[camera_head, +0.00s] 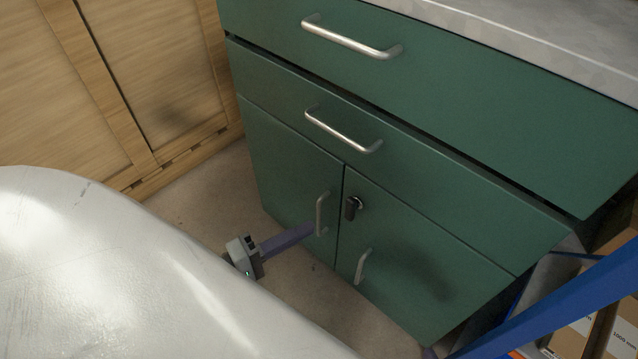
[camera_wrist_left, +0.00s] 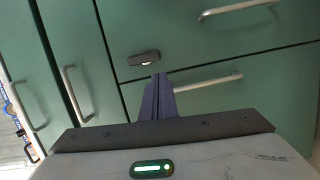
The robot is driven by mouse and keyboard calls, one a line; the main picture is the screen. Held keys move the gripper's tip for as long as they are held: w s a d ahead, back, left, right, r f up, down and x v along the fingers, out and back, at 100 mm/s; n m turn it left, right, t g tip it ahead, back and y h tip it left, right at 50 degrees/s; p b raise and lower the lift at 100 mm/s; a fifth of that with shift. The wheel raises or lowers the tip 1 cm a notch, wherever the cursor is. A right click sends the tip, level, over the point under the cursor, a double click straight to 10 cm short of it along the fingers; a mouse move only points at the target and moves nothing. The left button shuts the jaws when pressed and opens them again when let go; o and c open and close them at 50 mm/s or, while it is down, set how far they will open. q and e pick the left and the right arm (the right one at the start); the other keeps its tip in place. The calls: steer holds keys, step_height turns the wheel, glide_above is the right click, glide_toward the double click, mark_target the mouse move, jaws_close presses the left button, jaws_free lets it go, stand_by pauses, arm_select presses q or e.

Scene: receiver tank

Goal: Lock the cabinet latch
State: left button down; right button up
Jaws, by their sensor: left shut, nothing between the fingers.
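In the left wrist view the latch (camera_wrist_left: 143,58) shows just beyond my fingertips. My left gripper (camera_head: 314,229) is shut and empty, with its purple fingers pointing toward the cabinet. In the head view the fingertips overlap the left door's handle (camera_head: 321,212); I cannot tell whether they touch it. The left gripper (camera_wrist_left: 158,76) appears clear of the latch.
The right door has its own handle (camera_head: 362,266). Two closed drawers with handles (camera_head: 343,130) are above the doors, under a pale worktop (camera_head: 540,40). Wooden panels (camera_head: 150,80) stand at the left. A blue frame (camera_head: 570,305) and cardboard boxes (camera_head: 610,300) are at the lower right.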

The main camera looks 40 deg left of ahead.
arm_select(q)
steer(key=shift+v, duration=1.4)
